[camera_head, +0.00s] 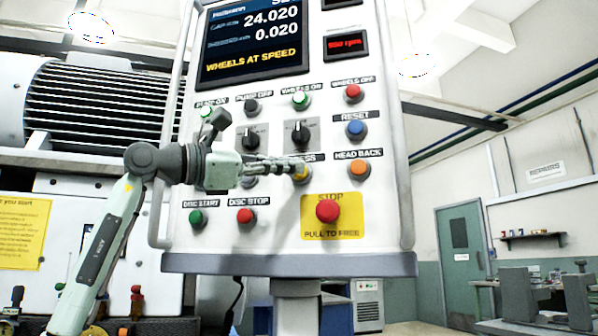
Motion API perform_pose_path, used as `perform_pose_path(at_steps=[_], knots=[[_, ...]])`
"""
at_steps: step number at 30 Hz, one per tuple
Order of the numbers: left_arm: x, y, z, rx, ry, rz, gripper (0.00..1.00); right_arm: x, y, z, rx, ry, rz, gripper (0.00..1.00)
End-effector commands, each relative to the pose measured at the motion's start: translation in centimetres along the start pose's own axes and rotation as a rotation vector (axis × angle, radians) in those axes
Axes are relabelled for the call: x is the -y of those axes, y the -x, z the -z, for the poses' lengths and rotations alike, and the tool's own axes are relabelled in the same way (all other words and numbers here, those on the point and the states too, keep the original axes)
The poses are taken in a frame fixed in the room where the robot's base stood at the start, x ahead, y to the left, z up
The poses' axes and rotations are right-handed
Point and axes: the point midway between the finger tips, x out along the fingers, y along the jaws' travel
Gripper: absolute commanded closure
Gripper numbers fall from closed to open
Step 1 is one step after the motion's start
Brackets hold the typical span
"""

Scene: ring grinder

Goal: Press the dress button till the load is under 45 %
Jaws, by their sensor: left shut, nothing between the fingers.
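The control panel (380,215) fills the middle of the view. The screen (250,40) reads 24.020, 0.020 and "WHEELS AT SPEED". Its top is cut off, and no load figure is visible. My right gripper is out of view.
Close by are the orange head back button (360,168), the blue reset button (356,131), two black knobs and the red stop button (327,211) on a yellow plate. Green disc start (197,217) and red disc stop (245,216) sit lower left. A handrail edges the panel.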

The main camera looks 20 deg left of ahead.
Motion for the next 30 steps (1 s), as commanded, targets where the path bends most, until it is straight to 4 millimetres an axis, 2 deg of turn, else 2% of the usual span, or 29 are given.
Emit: perform_pose_path(at_steps=[30], knots=[[-0.44, -0.59, 0.45, 0.000, 0.000, 0.000, 1.00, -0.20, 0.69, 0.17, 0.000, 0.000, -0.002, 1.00]])
